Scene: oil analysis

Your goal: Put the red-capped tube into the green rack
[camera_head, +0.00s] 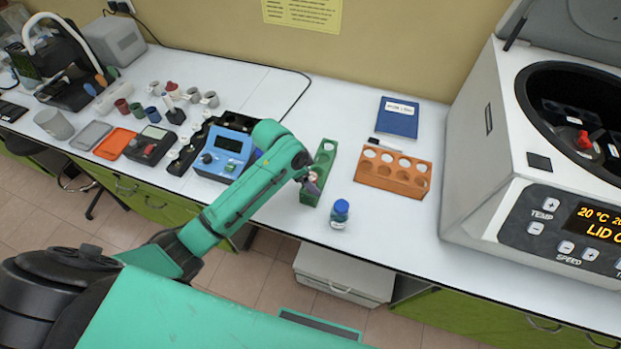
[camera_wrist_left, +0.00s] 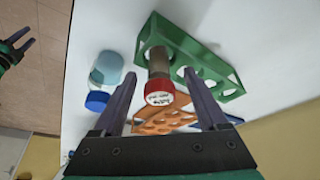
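The green rack (camera_head: 325,160) stands on the white bench, left of the orange rack; it also shows in the left wrist view (camera_wrist_left: 205,58). The red-capped tube (camera_wrist_left: 159,80) stands in the end hole of the green rack, its red cap toward the left wrist camera. In the head view its cap is small and partly hidden by my gripper. My left gripper (camera_head: 310,182) is over that near end of the rack. In the left wrist view its fingers (camera_wrist_left: 163,103) are spread on either side of the tube, apart from it. My right gripper (camera_wrist_left: 22,45) shows at the left edge, open and empty.
A blue-capped bottle (camera_head: 339,214) stands close to the right of the green rack. The orange rack (camera_head: 393,172) and a blue book (camera_head: 398,117) are further right, before a large centrifuge (camera_head: 490,150). A blue device (camera_head: 222,155) is left.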

